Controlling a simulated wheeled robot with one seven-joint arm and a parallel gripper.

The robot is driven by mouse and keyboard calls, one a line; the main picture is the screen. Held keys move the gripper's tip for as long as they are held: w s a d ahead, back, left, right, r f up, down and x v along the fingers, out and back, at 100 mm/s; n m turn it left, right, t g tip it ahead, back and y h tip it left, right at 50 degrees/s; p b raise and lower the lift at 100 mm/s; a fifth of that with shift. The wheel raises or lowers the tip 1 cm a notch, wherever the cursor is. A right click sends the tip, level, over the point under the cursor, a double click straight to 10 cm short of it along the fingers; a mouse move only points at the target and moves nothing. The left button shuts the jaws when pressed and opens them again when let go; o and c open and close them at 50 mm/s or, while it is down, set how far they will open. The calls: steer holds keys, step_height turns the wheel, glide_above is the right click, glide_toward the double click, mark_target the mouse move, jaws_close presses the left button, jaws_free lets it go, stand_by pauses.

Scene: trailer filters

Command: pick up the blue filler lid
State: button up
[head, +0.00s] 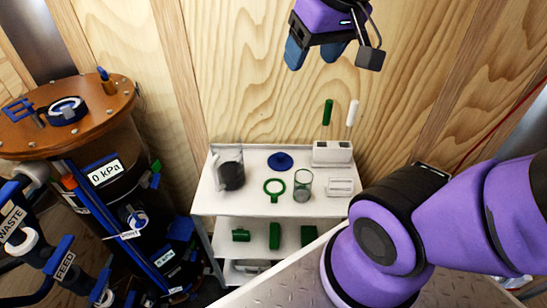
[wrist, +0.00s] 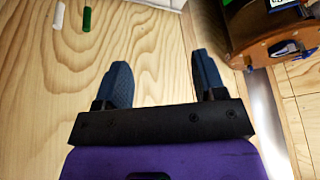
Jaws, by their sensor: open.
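A flat blue round lid (head: 280,161) with a small raised middle lies on the cart's top shelf. A blue-rimmed round fitting (head: 67,110) is on the wooden-coloured top of the tank; I cannot tell for certain which of the two is the filler lid. My gripper (head: 314,58) is high in front of the plywood wall, well above the cart, open and empty. In the wrist view, its two blue fingers (wrist: 162,68) stand apart with only wall between them. A blue fitting on the tank top (wrist: 287,48) shows at the right there.
The cart's top shelf (head: 240,203) also holds a dark-filled jug (head: 231,170), a green ring (head: 274,188), a glass (head: 303,186) and a white holder (head: 332,153). The tank (head: 110,140) with hoses stands left. My arm covers the right side. Air around my gripper is clear.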

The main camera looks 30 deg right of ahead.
steer(key=w+d+f+m+g, duration=0.15)
steer(key=w+f, duration=0.45)
steer(key=w, duration=0.6)
steer(key=m+g, duration=0.3)
steer(key=m, duration=0.2)
glide_above(281, 154)
step_height(281, 154, down, 32)
steer(key=f, duration=0.5)
steer(key=shift+s, duration=0.25)
steer(key=shift+w+a+f, duration=0.1)
steer(key=shift+w+f, duration=0.05)
steer(key=shift+f, duration=1.4)
steer(key=shift+w+f, duration=0.15)
steer(key=shift+f, duration=1.35)
steer(key=c, duration=1)
